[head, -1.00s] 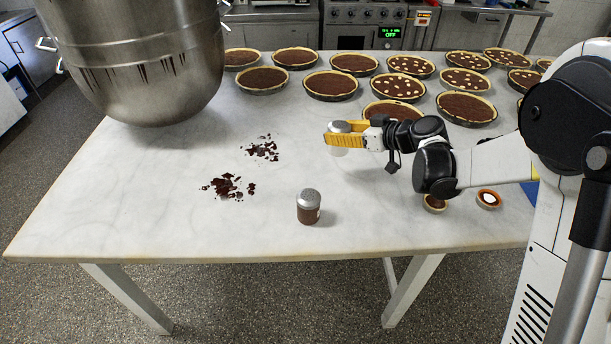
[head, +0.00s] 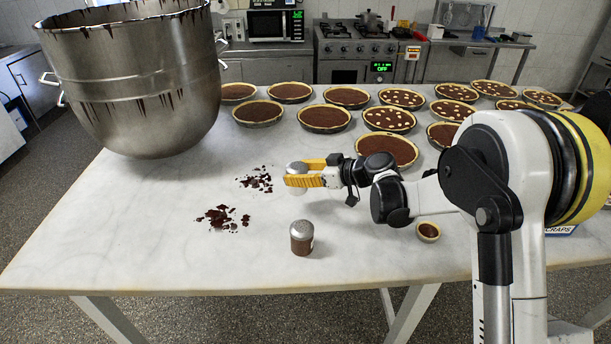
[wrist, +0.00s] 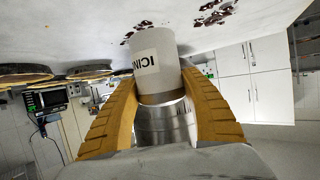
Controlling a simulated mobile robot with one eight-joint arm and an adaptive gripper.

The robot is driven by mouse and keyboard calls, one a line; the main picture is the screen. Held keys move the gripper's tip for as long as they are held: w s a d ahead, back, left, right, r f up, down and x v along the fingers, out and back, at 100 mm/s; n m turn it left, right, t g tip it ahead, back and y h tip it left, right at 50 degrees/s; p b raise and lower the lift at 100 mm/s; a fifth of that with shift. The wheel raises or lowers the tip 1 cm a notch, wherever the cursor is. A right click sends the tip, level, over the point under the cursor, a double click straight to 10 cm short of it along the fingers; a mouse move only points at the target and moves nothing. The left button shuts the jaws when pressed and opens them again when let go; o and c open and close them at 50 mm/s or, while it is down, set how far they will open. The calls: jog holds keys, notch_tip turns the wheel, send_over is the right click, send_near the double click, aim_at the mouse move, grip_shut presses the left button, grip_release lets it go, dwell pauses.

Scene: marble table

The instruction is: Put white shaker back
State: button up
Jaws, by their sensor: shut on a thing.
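The white shaker (head: 298,190) has a metal top and a pale body. My gripper (head: 300,181), with yellow fingers, is shut on it near its top and holds it above the marble table, behind the brown shaker. In the wrist view the white shaker (wrist: 158,55) sits between both yellow fingers (wrist: 160,110), and part of a label with dark letters shows. The brown shaker (head: 302,240), with a metal top, stands upright on the table near the front edge.
Chocolate scraps (head: 222,218) lie on the marble table (head: 130,235) to the left. A large metal mixing bowl (head: 135,90) stands at the back left. Several chocolate tarts (head: 324,118) fill the back and right. A small tart (head: 428,232) lies right of my gripper. The front left is clear.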

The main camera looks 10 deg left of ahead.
jog(key=a+f, duration=0.1)
jog(key=a, duration=0.1)
jog(key=s+a+f+b, duration=0.1)
jog(key=a, duration=0.1)
jog(key=s+a+f+b, duration=0.1)
jog(key=a+f, duration=0.1)
jog(key=shift+s+f, duration=0.1)
jog(key=shift+s, duration=0.1)
notch_tip(320, 180, down, 2)
jog(key=shift+f+b, duration=0.2)
jog(key=shift+b, duration=0.4)
jog(key=shift+f, duration=0.5)
jog(key=o, duration=1.3)
jog(key=shift+c, duration=0.2)
jog(key=shift+f, duration=0.1)
jog(key=p+v, duration=0.3)
jog(key=v, duration=0.8)
jog(key=shift+s+a, duration=0.2)
